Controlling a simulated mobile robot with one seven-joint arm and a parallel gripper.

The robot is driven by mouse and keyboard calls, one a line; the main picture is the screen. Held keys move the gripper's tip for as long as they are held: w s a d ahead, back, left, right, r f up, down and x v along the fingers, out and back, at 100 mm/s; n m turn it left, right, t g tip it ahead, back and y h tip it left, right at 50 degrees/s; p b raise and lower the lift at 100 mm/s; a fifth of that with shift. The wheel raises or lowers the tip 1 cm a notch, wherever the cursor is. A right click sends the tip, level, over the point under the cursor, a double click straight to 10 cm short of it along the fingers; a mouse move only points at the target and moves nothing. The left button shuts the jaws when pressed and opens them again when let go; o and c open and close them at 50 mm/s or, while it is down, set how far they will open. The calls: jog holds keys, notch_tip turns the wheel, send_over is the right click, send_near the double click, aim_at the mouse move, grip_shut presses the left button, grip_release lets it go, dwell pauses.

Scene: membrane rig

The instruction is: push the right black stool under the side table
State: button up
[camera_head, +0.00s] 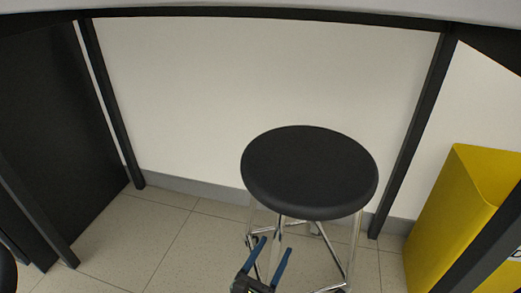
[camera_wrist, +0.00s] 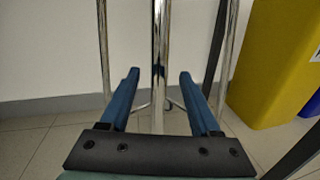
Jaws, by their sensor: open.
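The right black stool (camera_head: 309,170) stands upright on the tiled floor, with a round black seat and chrome legs. It is between the side table's dark legs, near the back wall. The side table (camera_head: 270,14) shows as a pale top edge and dark frame along the top of the head view. My gripper (camera_head: 273,245) is low, below the seat's front edge, open with its blue fingers pointing at the stool's legs. In the wrist view, a chrome leg of the stool (camera_wrist: 160,45) shows between the fingertips. I cannot tell whether they touch it.
A yellow bin (camera_head: 450,220) stands to the right of the table's right leg; it also shows in the wrist view (camera_wrist: 275,65). A dark panel (camera_head: 55,125) is on the left. A black rounded thing is cut off at the lower left edge. The floor left of the stool is clear.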

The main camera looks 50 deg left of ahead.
jog(key=v, duration=0.7)
jog(key=shift+p, duration=0.35)
